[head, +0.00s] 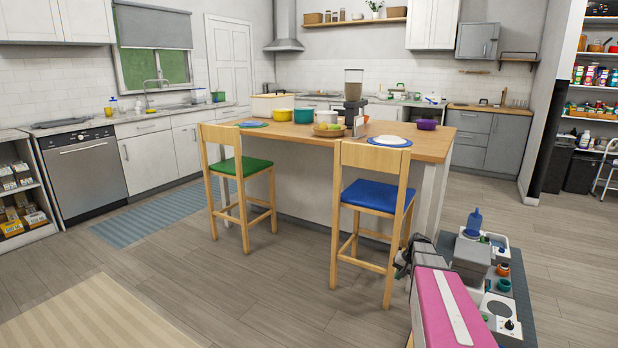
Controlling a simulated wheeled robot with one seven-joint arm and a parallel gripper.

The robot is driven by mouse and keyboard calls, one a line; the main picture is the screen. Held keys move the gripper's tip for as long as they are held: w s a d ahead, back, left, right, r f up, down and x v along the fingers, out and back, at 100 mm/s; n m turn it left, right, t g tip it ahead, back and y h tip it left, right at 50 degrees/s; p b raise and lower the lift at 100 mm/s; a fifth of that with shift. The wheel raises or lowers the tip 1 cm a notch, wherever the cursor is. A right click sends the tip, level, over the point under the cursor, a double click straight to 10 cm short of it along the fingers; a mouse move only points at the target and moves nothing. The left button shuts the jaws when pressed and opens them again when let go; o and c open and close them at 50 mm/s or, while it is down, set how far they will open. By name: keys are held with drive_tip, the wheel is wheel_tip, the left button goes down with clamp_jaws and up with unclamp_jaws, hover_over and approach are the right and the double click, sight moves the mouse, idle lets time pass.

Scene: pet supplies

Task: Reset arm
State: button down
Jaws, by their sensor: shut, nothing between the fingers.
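A long pink-topped piece with grey sides (445,306) runs up from the bottom edge at the lower right. The task names no other object.
A wooden-topped island (440,141) with bowls, plates and a blender stands in the middle. A green-seated stool (238,167) and a blue-seated stool (377,196) face me. Pet items crowd a dark mat (517,287) at right. The floor at left is open.

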drive_tip(key=s+a+r+n+h, duration=0.2)
drive_tip(key=s+a+r, duration=0.1)
drive_tip(key=s+a, duration=0.6)
drive_tip(key=s+a+r+n+g+h, duration=0.1)
drive_tip(key=s+a+r+n, duration=0.1)
drive_tip(key=s+a, duration=0.7)
drive_tip(key=s+r, duration=0.1)
drive_tip(key=s, duration=0.2)
drive_tip(key=shift+s+h, duration=0.3)
drive_tip(key=shift+h, duration=0.1)
